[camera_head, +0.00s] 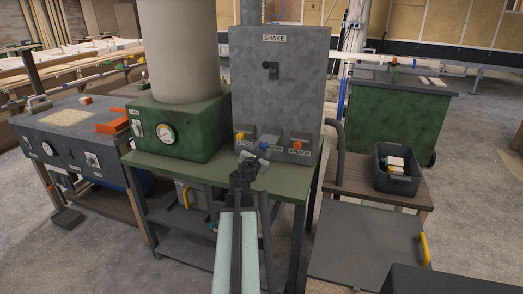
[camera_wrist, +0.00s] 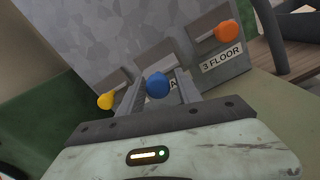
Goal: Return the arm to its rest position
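My gripper (camera_head: 250,158) is in front of a grey speckled panel (camera_head: 280,85) marked SHAKE. Its two fingers (camera_wrist: 157,82) stand apart in the wrist view and point toward the panel's lower edge. A blue knob (camera_wrist: 157,85) shows between the fingers; it also shows in the head view (camera_head: 264,146). I cannot tell whether the fingers touch it. A yellow knob (camera_wrist: 105,101) is to the left and an orange knob (camera_wrist: 226,31) to the right, above a label reading 3 FLOOR. My arm reaches forward from the bottom of the head view.
A green unit with a gauge (camera_head: 167,134) stands left of the panel on a green-topped table (camera_head: 180,169). A cart with a dark bin (camera_head: 400,184) is at the right. A grey board (camera_head: 365,247) lies at front right. Concrete floor is open at lower left.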

